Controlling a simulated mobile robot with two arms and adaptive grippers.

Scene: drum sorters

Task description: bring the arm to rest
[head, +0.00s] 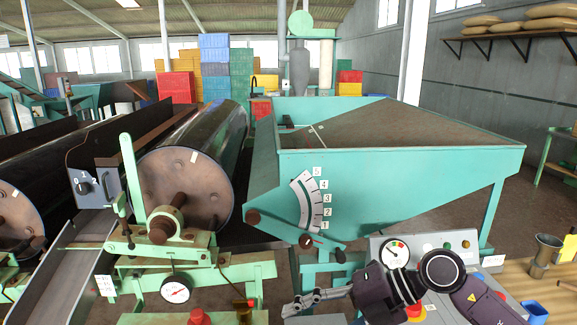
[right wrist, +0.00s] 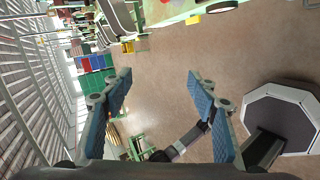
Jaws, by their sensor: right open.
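My right arm comes in at the lower right of the head view, bent in front of the control panel (head: 462,243). Its gripper (head: 300,303) points left, below the green hopper (head: 400,180). In the right wrist view the same gripper (right wrist: 160,87) is open, its two blue-padded fingers wide apart with only bare floor between them. It holds nothing. My left gripper is in neither view.
A drum (head: 185,190) with a green frame and a dial gauge (head: 175,289) stands left of the hopper. A wooden table (head: 515,280) at the right bears a metal cup (head: 547,250) and a blue container (head: 535,312). Stacked crates (head: 215,65) stand far back.

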